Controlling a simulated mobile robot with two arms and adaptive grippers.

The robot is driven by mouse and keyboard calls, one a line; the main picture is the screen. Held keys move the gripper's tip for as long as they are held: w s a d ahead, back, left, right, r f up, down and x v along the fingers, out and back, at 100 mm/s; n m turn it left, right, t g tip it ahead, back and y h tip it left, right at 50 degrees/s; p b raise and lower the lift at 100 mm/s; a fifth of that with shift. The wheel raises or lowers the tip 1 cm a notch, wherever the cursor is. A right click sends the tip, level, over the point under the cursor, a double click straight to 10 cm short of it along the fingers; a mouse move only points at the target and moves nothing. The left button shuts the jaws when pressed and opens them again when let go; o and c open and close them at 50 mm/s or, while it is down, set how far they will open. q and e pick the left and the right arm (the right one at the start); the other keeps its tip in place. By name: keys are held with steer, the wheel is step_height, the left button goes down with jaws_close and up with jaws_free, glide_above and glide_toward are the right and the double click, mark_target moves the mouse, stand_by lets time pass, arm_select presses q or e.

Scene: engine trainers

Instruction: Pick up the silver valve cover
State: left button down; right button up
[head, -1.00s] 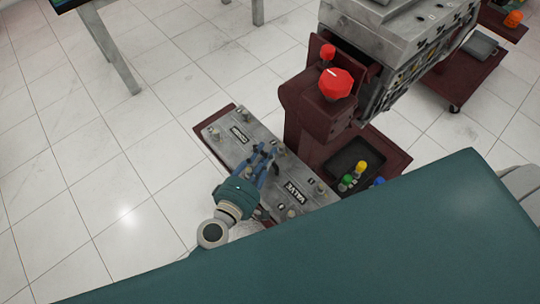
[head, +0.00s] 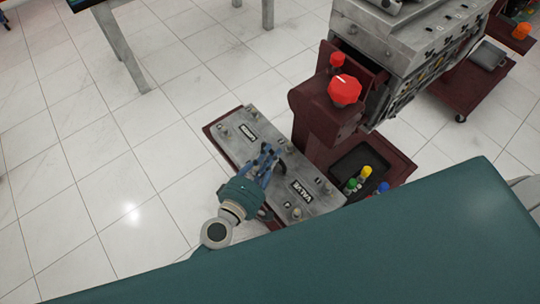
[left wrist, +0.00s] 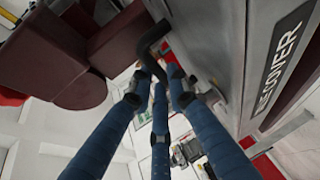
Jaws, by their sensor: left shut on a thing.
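The silver valve cover (head: 236,142) is a long grey plate with round studs and dark labels, one reading "VALVE". In the head view it is over the dark red stand base, left of the post. It also fills the right side of the left wrist view (left wrist: 236,50). My left gripper (head: 270,154) is over its middle, with three blue fingers shut on a black bent handle (left wrist: 153,38) at the cover. The fingers hide part of the cover. I cannot tell whether the cover is clear of the base. My right gripper is not in view.
The engine stand post with a red knob (head: 345,91) rises right of the cover. A black tray (head: 357,160) and coloured caps are beside it. A teal body panel of mine covers the lower right. White floor at left is clear.

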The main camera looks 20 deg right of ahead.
arm_select(q)
step_height(320, 180, up, 2)
steer(key=shift+r+p, duration=0.25)
steer(key=shift+p, duration=0.2)
steer(key=f+b+v, duration=0.3)
steer(key=b+v, duration=0.3)
steer(key=v, duration=1.1)
steer(key=shift+s+a+f+b, duration=0.3)
steer(key=shift+s+a, duration=0.1)
steer(key=shift+a, duration=0.05)
